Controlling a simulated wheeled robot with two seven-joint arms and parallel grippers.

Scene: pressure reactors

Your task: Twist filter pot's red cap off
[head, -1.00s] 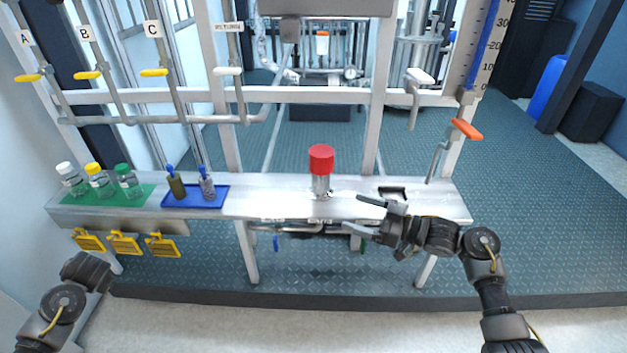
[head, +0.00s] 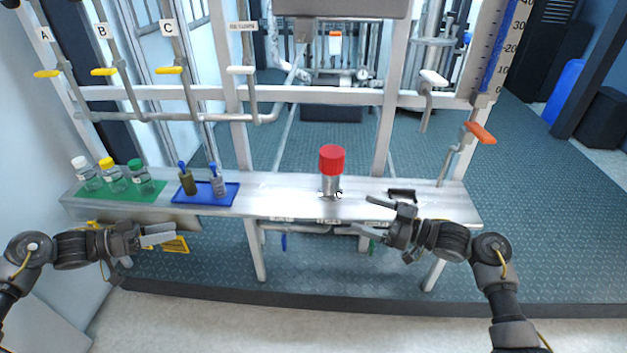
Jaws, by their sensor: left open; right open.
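The filter pot (head: 331,186) is a small metal cylinder standing upright on the metal bench. Its red cap (head: 332,159) sits on top. My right gripper (head: 372,214) is open and empty at the bench's front edge, to the right of and lower than the pot, with its fingers pointing left. It is apart from the pot. My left gripper (head: 172,235) is open and empty in front of the bench's left part, far from the pot, with its fingers pointing right. Nothing hides the cap.
A green mat (head: 140,192) with three capped bottles and a blue tray (head: 206,196) with two small bottles lie on the bench's left. A dark bracket (head: 402,193) lies right of the pot. Pipes with yellow handles and an orange-handled valve (head: 481,133) rise behind.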

